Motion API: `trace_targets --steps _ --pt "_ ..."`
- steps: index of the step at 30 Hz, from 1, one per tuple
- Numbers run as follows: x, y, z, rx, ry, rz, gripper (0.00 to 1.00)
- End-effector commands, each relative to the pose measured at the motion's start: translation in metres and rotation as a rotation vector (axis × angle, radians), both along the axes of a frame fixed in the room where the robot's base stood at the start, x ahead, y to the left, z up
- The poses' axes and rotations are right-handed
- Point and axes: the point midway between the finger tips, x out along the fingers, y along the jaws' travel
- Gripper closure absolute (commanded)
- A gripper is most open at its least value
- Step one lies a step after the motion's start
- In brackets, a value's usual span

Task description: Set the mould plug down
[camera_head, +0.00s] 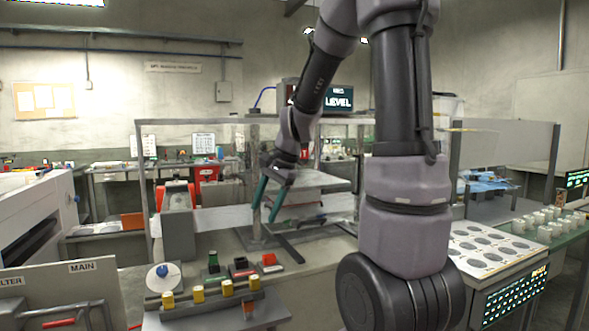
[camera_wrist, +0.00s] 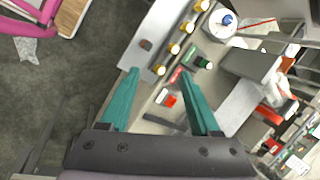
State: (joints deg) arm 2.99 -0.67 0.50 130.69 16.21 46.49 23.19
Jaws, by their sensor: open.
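My gripper (camera_head: 264,214) has two long teal fingers that point down over the workbench. They are spread apart with nothing held between them, and the wrist view (camera_wrist: 159,73) shows the same. I cannot tell for sure which piece is the mould plug. Small pieces stand on the bench: a green one (camera_head: 213,263), a dark block (camera_head: 239,268) and a red one (camera_head: 269,260). In the wrist view the green piece (camera_wrist: 203,63) and the red piece (camera_wrist: 170,101) lie near the right finger, apart from it as far as I can see.
A rack in front carries several yellow-topped pegs (camera_head: 198,294). A white disc with a blue knob (camera_head: 163,277) stands to its left. A grey machine with a red part (camera_head: 178,225) is behind. A white tray with dark round recesses (camera_head: 487,247) is at right.

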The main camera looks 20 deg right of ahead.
Motion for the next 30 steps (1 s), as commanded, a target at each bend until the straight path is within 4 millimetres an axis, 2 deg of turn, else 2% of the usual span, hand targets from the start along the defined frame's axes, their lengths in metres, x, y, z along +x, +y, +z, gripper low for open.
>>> trace_targets --steps 1,6,10,15,21,30 --pt "-0.015 0.000 0.023 -0.028 -0.063 0.054 0.37" --pt "-0.066 -0.002 0.077 -0.139 -0.237 0.237 0.37" --pt "-0.106 -0.006 0.104 -0.233 -0.356 0.361 0.37" --pt "-0.144 -0.011 0.122 -0.333 -0.462 0.469 0.37" --pt "-0.161 -0.013 0.127 -0.380 -0.504 0.517 0.37" --pt "-0.161 -0.014 0.127 -0.381 -0.505 0.517 0.37"
